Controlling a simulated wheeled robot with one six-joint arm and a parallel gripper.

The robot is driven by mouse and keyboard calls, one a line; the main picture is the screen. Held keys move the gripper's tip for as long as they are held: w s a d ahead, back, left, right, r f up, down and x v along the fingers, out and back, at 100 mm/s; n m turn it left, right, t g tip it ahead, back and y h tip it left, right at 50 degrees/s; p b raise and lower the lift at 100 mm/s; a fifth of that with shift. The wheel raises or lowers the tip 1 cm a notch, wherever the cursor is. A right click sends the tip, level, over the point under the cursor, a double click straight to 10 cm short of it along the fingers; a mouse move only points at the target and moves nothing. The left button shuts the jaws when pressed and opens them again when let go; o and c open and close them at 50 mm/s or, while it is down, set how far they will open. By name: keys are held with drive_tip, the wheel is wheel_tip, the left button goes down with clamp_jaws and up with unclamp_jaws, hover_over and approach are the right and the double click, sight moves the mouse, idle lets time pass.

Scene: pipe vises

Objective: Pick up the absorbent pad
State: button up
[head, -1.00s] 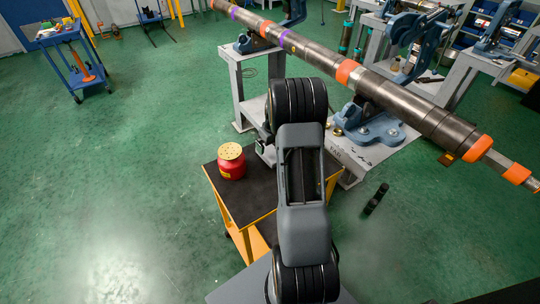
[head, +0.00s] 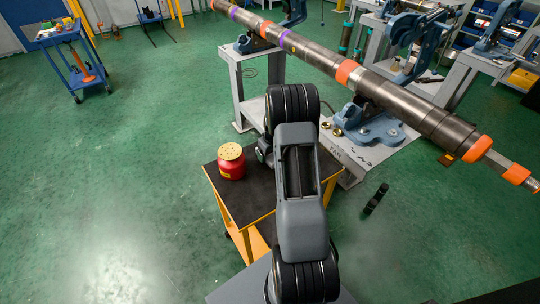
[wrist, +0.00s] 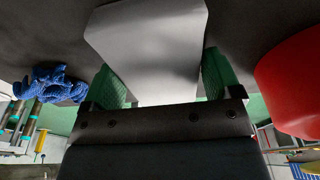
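The absorbent pad (wrist: 150,45) looks like a pale grey-white flat sheet with cut corners, against a dark surface in the wrist view. My gripper (wrist: 160,82) has two green fingers set wide apart, one at each side of the pad's near part. The fingers look open. I cannot tell whether either touches the pad's edges. In the head view my arm hides the gripper and the pad, above the cart's black top (head: 247,190).
A red can with a yellow lid (head: 231,162) stands on the cart; it shows close at right in the wrist view (wrist: 295,85). A crumpled blue cloth (wrist: 50,85) is at left there. A long pipe (head: 395,95) in blue vises lies beyond the cart.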

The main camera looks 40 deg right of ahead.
drive_tip(key=c, duration=0.5)
drive_tip(key=shift+c, duration=0.2)
drive_tip(key=shift+r, duration=0.6)
drive_tip(key=s+d+r, duration=0.4)
drive_tip(key=d+r, duration=0.7)
drive_tip(key=d, duration=0.2)
drive_tip(key=shift+s+d+r, duration=0.15)
drive_tip(key=shift+s+r, duration=0.05)
drive_tip(key=shift+r, duration=0.2)
